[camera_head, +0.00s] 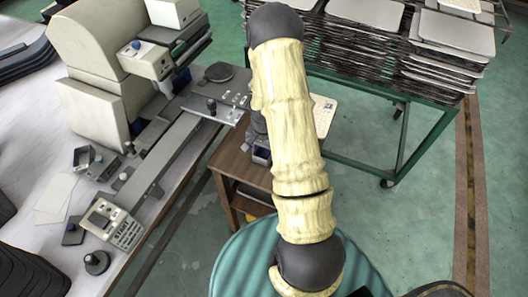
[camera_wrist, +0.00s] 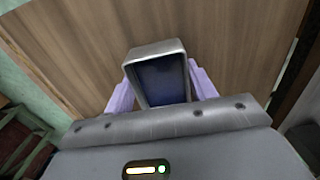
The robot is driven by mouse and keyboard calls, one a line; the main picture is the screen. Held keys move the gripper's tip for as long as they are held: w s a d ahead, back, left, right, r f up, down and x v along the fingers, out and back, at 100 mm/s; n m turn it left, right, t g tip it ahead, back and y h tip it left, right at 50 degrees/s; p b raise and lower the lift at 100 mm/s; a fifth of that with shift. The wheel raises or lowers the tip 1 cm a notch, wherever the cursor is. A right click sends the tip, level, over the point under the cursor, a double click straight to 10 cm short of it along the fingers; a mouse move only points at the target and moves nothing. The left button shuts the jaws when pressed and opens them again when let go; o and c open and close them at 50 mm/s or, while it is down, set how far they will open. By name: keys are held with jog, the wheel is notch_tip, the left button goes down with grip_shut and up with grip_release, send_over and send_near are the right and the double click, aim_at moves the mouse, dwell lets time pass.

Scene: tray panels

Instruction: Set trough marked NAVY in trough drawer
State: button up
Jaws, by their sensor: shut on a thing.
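A small grey trough with a dark navy inside (camera_wrist: 163,80) sits between the two lilac fingers of my gripper (camera_wrist: 161,92) in the wrist view. The fingers press on its two sides, so my gripper is shut on it. In the head view the held trough (camera_head: 261,153) shows just left of my arm, over the brown wooden cabinet (camera_head: 228,160). The arm hides most of my gripper there. No NAVY lettering can be read. The cabinet has an open space under its top; I cannot tell whether that is the drawer. Brown wood (camera_wrist: 230,40) fills the wrist view behind the trough.
A green-framed trolley (camera_head: 385,170) with stacked trays stands behind. Green floor is clear at right.

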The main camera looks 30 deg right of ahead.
aim_at(264, 157)
notch_tip(264, 157, up, 18)
jog(key=shift+f+b, duration=0.2)
jog(key=shift+b, duration=0.25)
dwell(0.6)
